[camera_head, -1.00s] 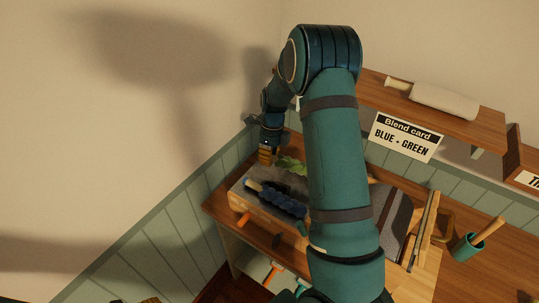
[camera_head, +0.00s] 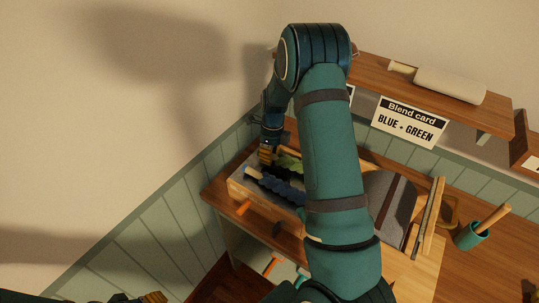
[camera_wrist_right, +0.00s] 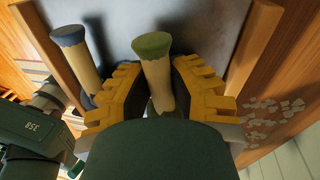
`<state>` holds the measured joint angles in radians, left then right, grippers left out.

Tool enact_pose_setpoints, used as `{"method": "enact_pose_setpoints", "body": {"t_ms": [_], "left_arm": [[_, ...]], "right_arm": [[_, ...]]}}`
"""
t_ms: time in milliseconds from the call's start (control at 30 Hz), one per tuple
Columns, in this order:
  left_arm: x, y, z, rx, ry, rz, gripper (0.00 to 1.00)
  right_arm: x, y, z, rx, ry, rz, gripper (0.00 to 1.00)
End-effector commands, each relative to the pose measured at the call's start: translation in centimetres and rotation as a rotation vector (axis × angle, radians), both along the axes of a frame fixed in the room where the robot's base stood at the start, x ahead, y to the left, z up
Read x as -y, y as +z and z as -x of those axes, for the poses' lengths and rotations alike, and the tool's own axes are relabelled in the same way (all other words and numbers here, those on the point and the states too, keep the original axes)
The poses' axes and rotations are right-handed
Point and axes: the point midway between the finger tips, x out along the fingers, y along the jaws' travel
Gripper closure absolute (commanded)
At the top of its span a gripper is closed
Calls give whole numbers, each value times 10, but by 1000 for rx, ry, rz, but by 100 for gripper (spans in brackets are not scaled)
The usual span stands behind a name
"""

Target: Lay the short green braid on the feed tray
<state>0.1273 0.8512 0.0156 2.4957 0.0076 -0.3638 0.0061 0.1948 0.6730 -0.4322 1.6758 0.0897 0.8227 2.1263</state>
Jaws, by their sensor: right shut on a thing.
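The feed tray (camera_head: 236,188) is a grey bed with wooden sides at the far left of the bench; its bed (camera_wrist_right: 205,22) also shows in the wrist view. My right gripper (camera_head: 266,157) is shut on the tan end of the short green braid (camera_head: 290,164), over the tray. In the wrist view, its green-tipped end (camera_wrist_right: 152,43) stands between the yellow fingers (camera_wrist_right: 158,92). Whether the braid touches the bed is unclear. A dark blue braid (camera_head: 277,188) lies beside it. My left gripper (camera_head: 152,297) barely shows at the bottom edge.
The blue braid's tan end (camera_wrist_right: 78,60) is close beside a right finger. Grey carding boards (camera_head: 385,200), wooden bars (camera_head: 432,215) and a teal cup (camera_head: 471,236) stand to the right. A shelf (camera_head: 440,85) hangs above. The wall closes off the left.

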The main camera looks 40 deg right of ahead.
Motion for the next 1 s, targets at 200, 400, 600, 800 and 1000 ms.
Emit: {"method": "enact_pose_setpoints", "body": {"t_ms": [200,400,600,800,1000], "left_arm": [[0,0,0,0,0,0,49],[0,0,0,1,0,0,49],[0,0,0,1,0,0,49],[0,0,0,1,0,0,49],[0,0,0,1,0,0,49]], "right_arm": [[0,0,0,0,0,0,49],[0,0,0,0,0,0,49],[1,7,-1,1,1,0,49],[7,40,-5,4,0,1,49],[13,80,-8,5,0,1,49]]}}
